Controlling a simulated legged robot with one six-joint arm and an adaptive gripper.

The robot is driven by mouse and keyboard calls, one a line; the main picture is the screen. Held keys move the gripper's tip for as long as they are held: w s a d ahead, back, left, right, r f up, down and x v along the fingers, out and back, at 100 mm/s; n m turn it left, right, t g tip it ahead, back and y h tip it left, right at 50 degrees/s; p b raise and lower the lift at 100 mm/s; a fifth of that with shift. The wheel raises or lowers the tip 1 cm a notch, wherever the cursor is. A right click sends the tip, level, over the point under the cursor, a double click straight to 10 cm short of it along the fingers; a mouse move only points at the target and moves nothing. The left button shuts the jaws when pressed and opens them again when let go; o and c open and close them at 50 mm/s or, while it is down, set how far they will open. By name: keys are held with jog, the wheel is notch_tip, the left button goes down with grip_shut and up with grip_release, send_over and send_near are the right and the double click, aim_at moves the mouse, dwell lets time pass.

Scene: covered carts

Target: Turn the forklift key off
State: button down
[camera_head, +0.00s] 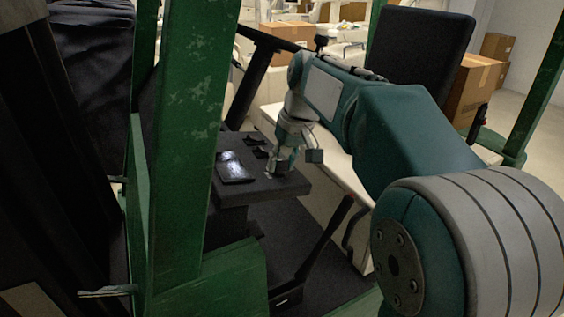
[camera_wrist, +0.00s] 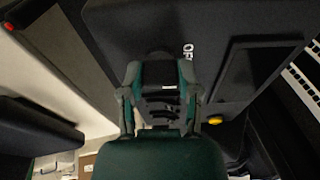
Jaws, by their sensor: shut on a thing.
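The forklift's dark console (camera_head: 288,188) shows in the middle of the head view. My gripper (camera_head: 281,166) points down at its right part, with the fingertips at the console's top. In the wrist view my gripper (camera_wrist: 158,72) has its two green-grey fingers closed around a small dark piece, the key (camera_wrist: 157,58), mostly hidden between the fingertips. The key's exact angle cannot be told.
A glossy screen (camera_head: 235,167) lies on the console left of my gripper. A yellow button (camera_wrist: 215,120) is near the right finger. A steering wheel (camera_head: 268,42), green posts (camera_head: 185,130), a lever (camera_head: 325,235) and a black seat back (camera_head: 420,50) surround my arm.

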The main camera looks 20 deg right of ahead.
jog(key=shift+n, duration=0.4)
jog(key=shift+c, duration=1.6)
grip_release()
jog(key=shift+w, duration=0.1)
jog(key=v, duration=1.1)
jog(key=shift+r, duration=0.4)
jog(key=shift+d, duration=0.1)
